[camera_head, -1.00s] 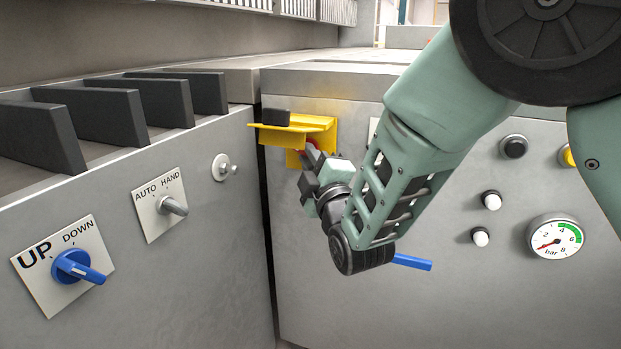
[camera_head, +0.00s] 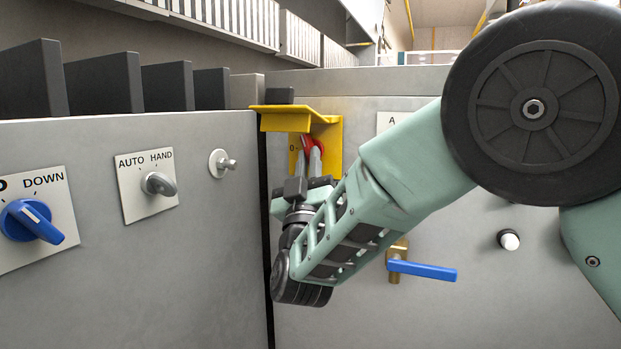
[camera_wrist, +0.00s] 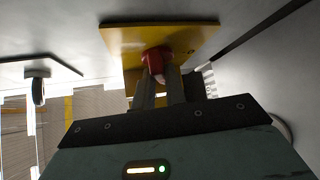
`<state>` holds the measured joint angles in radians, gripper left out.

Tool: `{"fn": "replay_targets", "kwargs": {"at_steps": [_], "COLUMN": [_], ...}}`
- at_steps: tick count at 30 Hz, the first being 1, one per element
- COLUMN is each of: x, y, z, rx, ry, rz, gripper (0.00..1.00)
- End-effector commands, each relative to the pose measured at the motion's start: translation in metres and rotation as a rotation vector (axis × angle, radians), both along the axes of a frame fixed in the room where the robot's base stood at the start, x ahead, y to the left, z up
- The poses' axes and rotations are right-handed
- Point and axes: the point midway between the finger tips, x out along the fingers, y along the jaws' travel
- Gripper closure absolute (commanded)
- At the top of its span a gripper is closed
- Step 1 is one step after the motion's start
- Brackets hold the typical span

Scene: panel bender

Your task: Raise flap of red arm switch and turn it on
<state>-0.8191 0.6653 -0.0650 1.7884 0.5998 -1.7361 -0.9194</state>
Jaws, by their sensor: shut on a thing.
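The red arm switch (camera_head: 306,143) sits on a yellow plate (camera_head: 334,140) on the grey cabinet front; a "0" mark shows at its left. The yellow flap (camera_head: 290,118) sticks out above the switch, raised. My gripper (camera_head: 314,158) reaches up from below, under the flap, with its fingers shut on the red switch. In the wrist view the red switch (camera_wrist: 156,60) sits between the fingertips (camera_wrist: 158,74), in front of the yellow plate (camera_wrist: 190,40). The fingers hide part of the switch, and I cannot tell its exact angle.
A blue-handled valve (camera_head: 422,270) is close to the right of my forearm. On the left panel are a blue UP/DOWN knob (camera_head: 32,221), an AUTO/HAND knob (camera_head: 158,184) and a small silver switch (camera_head: 222,163). A white button (camera_head: 509,240) is at right.

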Motion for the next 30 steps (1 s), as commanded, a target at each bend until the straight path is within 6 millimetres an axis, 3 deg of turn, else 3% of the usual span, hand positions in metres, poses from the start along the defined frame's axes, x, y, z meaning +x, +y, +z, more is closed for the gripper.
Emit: {"fn": "replay_targets", "kwargs": {"at_steps": [23,24,25,30], "x": [0.0001,0.0001,0.0001,0.0004], "y": [0.0021,0.0021,0.0021,0.0020], "z": [-0.0014,-0.0014,-0.0014,-0.0010], "rx": [0.092,0.092,0.091,0.091], "ry": [-0.031,-0.031,-0.031,-0.032], "rz": [0.000,0.000,0.001,0.000], "gripper": [1.00,0.76,0.68,0.65]}}
